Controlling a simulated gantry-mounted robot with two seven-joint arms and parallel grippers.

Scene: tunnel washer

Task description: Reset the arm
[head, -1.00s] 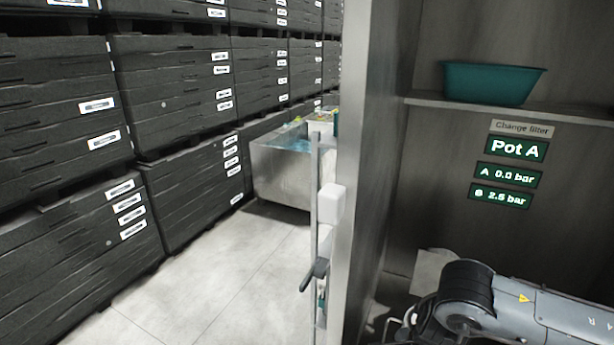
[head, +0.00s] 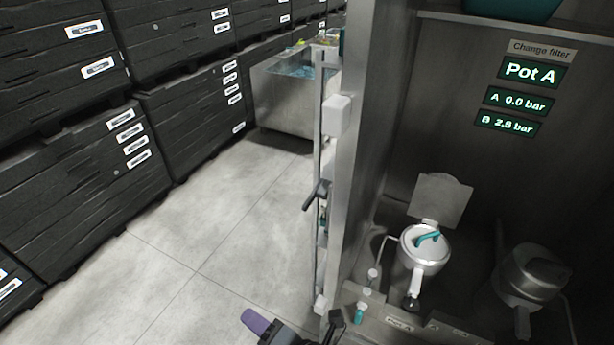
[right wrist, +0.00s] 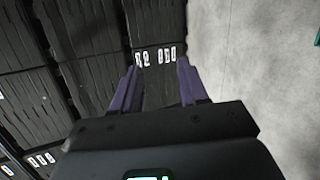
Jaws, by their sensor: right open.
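My right gripper (head: 258,322) shows at the bottom edge of the head view, left of the cabinet's side wall, with one purple finger clear and the rest cut off or dark. In the right wrist view both purple fingers of the gripper (right wrist: 160,72) stand wide apart with nothing between them. They point toward the black crates. My left gripper is not in view.
A steel cabinet wall (head: 362,130) stands right of my gripper. Inside are a silver pot with a teal handle (head: 424,252), a darker pot (head: 532,275) and a Pot A display (head: 532,73). Black crates (head: 75,185) line the left. The floor (head: 215,235) between is clear.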

